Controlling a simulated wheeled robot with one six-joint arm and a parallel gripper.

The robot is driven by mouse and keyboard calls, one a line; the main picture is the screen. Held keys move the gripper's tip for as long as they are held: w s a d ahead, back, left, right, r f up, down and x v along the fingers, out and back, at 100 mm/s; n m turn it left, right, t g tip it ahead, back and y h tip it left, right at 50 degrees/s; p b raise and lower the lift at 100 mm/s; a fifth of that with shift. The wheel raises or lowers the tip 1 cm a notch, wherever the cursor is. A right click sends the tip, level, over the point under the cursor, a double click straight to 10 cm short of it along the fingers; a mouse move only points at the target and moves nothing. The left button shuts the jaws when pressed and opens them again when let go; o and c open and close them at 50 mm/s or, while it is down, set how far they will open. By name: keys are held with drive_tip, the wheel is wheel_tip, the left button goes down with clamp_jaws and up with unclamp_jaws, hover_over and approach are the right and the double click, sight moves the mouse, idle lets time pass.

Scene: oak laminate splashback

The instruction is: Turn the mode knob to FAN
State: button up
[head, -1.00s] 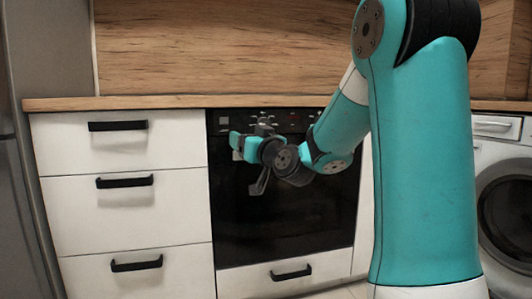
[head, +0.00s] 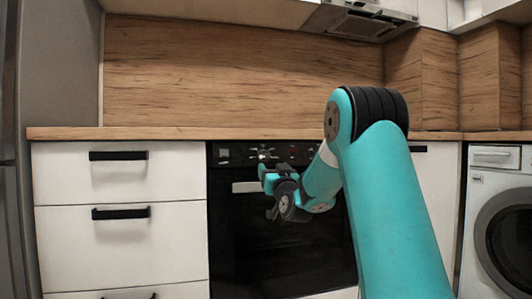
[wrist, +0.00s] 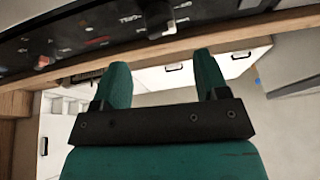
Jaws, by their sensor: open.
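The oven's black control panel (head: 300,152) runs under the worktop, with knobs and pale markings on it. In the wrist view the panel (wrist: 75,42) crosses the top at a slant, and a dark knob (wrist: 158,18) with a light edge stands out from it. Its markings are too blurred to read, so I cannot tell its setting. My gripper (wrist: 158,75) is open, its two teal fingers apart with nothing between them. The knob appears beyond the fingertips, roughly in line with the gap. In the head view my gripper (head: 270,190) is in front of the oven, just below the panel.
The oven's pale handle (head: 246,187) is beside my gripper. White drawers (head: 120,172) with black handles stand to the left and a washing machine (head: 497,210) to the right. A wooden worktop (head: 160,132) runs above, with a range hood (head: 360,22) higher up.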

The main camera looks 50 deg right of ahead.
sight(266, 158)
drive_tip(key=x, duration=0.8)
drive_tip(key=shift+w+b, duration=0.1)
drive_tip(key=shift+b, duration=0.3)
drive_tip(key=c, duration=0.9)
